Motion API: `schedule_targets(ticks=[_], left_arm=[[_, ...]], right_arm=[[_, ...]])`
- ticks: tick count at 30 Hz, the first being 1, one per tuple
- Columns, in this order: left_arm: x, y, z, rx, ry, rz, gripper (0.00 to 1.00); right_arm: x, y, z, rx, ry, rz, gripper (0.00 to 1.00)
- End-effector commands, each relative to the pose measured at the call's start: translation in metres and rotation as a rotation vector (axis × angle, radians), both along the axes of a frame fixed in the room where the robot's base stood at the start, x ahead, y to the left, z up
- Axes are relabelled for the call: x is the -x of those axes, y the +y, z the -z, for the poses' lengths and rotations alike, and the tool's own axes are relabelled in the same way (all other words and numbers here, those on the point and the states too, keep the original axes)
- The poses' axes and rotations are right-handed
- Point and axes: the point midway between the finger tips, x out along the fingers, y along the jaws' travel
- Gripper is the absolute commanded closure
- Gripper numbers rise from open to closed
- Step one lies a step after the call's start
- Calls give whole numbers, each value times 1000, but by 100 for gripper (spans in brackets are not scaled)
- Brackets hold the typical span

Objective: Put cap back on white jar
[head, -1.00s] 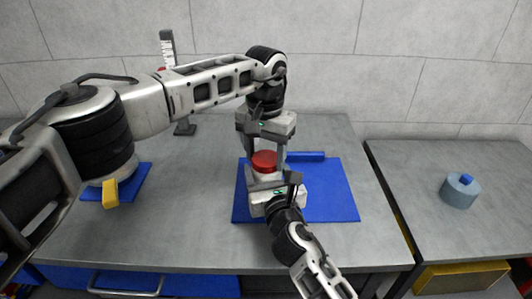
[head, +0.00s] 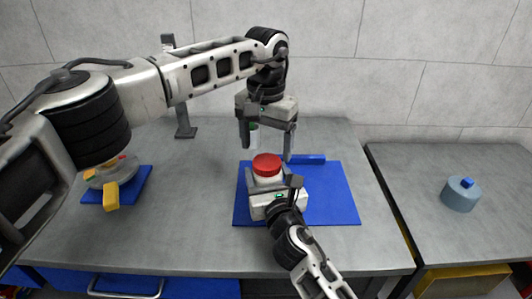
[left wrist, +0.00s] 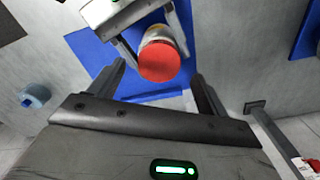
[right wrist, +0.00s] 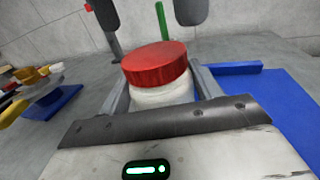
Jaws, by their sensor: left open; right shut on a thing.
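The white jar (right wrist: 160,96) stands between the fingers of my right gripper (head: 272,183), which is shut on it. The red cap (head: 267,164) sits on top of the jar and looks level; it also shows in the left wrist view (left wrist: 159,62) and the right wrist view (right wrist: 155,63). I cannot tell how tightly it is seated. My left gripper (head: 266,146) is open and empty above the cap, with its fingers apart and clear of it.
A blue mat (head: 330,200) lies under the jar, with a blue bar (head: 305,159) at its back edge. A grey stand (head: 185,120) rises at the back left. A second blue mat (head: 140,185) lies at the left. A blue-grey cylinder (head: 460,196) stands on the right table.

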Motion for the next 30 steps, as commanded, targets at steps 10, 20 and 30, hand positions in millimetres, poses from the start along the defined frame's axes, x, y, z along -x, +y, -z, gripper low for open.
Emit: schedule_targets(ticks=[10,20,30], left_arm=[[0,0,-8,0,0,0,26],[0,-1,-11,1,-1,-390,26],[-2,-2,-18,6,-3,-1287,26]], right_arm=[[0,0,1,1,2,1,100],[0,0,1,1,2,1,100],[0,0,1,1,2,1,100]])
